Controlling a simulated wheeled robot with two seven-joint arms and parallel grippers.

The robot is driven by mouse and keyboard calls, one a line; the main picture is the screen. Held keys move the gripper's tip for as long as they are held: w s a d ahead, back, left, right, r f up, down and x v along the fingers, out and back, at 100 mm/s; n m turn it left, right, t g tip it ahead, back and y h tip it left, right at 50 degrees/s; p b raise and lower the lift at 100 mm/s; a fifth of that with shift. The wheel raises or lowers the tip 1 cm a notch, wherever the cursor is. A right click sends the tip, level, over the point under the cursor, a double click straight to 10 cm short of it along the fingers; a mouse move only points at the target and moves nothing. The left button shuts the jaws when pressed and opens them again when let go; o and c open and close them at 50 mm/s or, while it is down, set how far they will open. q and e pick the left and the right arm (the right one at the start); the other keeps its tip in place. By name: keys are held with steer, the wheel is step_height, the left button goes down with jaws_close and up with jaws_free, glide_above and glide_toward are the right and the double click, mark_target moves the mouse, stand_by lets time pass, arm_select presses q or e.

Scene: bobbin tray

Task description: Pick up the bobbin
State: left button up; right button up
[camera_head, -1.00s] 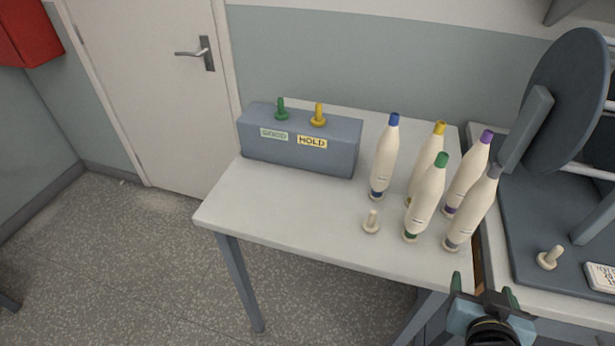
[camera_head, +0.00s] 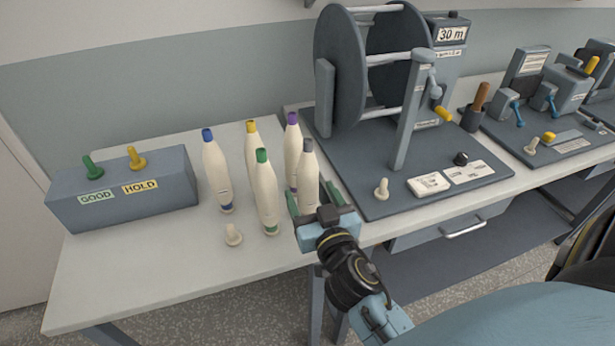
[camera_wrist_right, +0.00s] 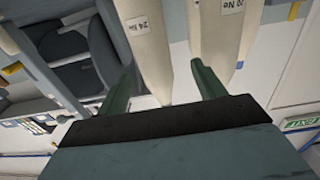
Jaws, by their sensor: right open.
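Several cream bobbins stand upright in a group on the table: blue-tipped (camera_head: 216,175), yellow-tipped (camera_head: 252,150), purple-tipped (camera_head: 292,150), green-tipped (camera_head: 266,195) and grey-tipped (camera_head: 308,175). My right gripper (camera_head: 312,198) is open at the near side of the grey-tipped bobbin, which hides part of its base. In the wrist view, a bobbin labelled 24 Ne (camera_wrist_right: 152,50) shows between my open right fingers (camera_wrist_right: 163,75), and one labelled 20 Ne (camera_wrist_right: 222,30) lies beyond the right finger. I cannot tell whether the fingers touch a bobbin. My left gripper is out of view.
A grey box (camera_head: 125,190) marked GOOD and HOLD, with green and yellow pegs, stands left. A cream peg (camera_head: 233,236) is in front of the bobbins. A large reel machine (camera_head: 360,80) stands close on the right. The table's left front (camera_head: 130,275) is clear.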

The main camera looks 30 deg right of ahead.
steer(key=shift+x, duration=1.1)
steer(key=x, duration=0.2)
steer(key=p+x, duration=0.1)
steer(key=x, duration=0.1)
steer(key=shift+w+d+p, duration=0.1)
steer(key=shift+d+p, duration=0.2)
steer(key=shift+d, duration=0.15)
steer(key=shift+w+d, duration=0.1)
steer(key=shift+w, duration=0.25)
steer(key=c, duration=1.1)
